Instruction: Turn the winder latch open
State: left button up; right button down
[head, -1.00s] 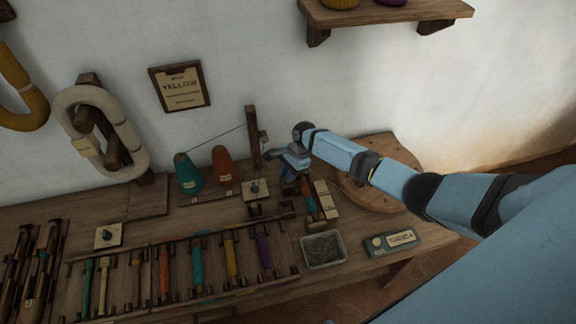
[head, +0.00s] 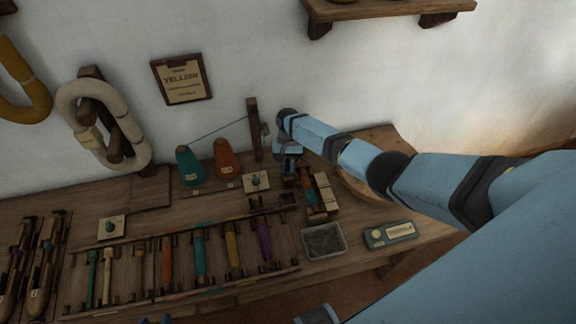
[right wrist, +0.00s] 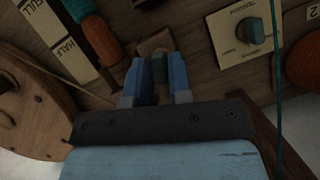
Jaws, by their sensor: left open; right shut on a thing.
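My right gripper (head: 288,162) is at the bobbin winder at the back of the bench, just right of the wooden post. In the right wrist view its two blue fingers (right wrist: 158,70) are closed on a small dark piece (right wrist: 159,72), which looks like the winder latch. The fingers hide most of it, so its turn angle cannot be read. A brown wooden block (right wrist: 155,42) is just beyond the fingertips. An orange and teal bobbin (head: 309,190) lies beside the gripper. Only the tips of my left gripper (head: 155,319) show at the bottom edge, apart and empty.
A tensioner plate with a teal knob (right wrist: 253,32) is close to the right gripper. Teal (head: 189,166) and orange (head: 225,159) cones stand left of the post, with a thread running to it. A FULL/HALF gauge (head: 326,192), grey tray (head: 324,241) and wooden wheel (head: 375,140) are nearby.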

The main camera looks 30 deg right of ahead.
jog(key=shift+s+a+f+n+h, duration=0.1)
jog(key=shift+n+h, duration=0.5)
jog(key=shift+n, duration=1)
jog(key=c, duration=1.2)
grip_release()
jog(key=v, duration=1.4)
jog(key=shift+w+f, duration=0.15)
jog(key=shift+w, duration=0.1)
